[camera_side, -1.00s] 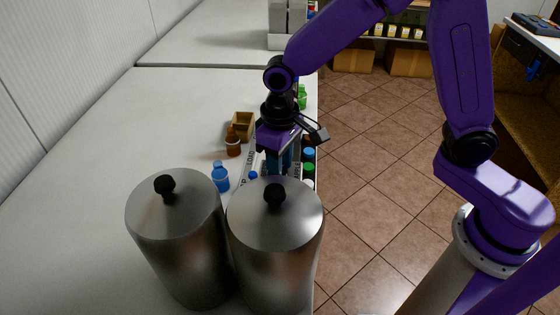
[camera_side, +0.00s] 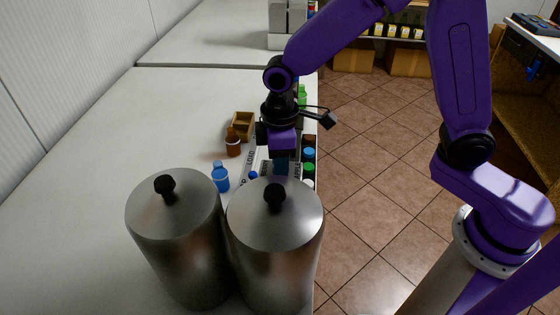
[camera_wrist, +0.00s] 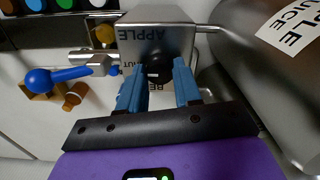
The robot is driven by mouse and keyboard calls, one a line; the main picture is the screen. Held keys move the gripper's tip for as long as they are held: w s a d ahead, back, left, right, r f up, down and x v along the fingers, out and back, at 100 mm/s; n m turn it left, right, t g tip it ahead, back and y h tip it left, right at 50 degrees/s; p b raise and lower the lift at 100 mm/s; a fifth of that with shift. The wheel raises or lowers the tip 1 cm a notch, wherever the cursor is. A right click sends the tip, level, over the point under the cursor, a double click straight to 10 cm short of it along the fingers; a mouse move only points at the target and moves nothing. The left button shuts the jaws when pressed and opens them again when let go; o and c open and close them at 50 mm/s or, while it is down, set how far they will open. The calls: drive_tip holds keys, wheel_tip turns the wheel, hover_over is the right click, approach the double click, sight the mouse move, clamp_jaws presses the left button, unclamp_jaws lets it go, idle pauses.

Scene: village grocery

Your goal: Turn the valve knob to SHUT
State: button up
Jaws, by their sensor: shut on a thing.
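The valve knob (camera_wrist: 156,72) is black and sits under a steel block (camera_wrist: 158,38) lettered APPLE in the wrist view. My gripper (camera_wrist: 158,84) has blue fingers, one on each side of the knob, and is shut on it. Lettering beside and below the knob is partly covered by the fingers, so the knob's setting cannot be read. In the side view my gripper (camera_side: 281,166) points down behind the right steel canister (camera_side: 275,230), which hides the knob there.
A lever with a blue ball (camera_wrist: 40,80) juts left of the block. A second steel canister (camera_side: 180,235), a blue bottle (camera_side: 220,178), a brown bottle (camera_side: 233,143) and a wooden box (camera_side: 243,122) stand nearby. Several capped bottles line the counter's right edge. The left counter is clear.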

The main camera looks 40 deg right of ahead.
drive_tip(key=shift+r, duration=0.1)
idle(0.3)
drive_tip(key=o, duration=1)
drive_tip(key=shift+o, duration=0.2)
wheel_tip(320, 180, up, 17)
drive_tip(key=shift+r, duration=0.2)
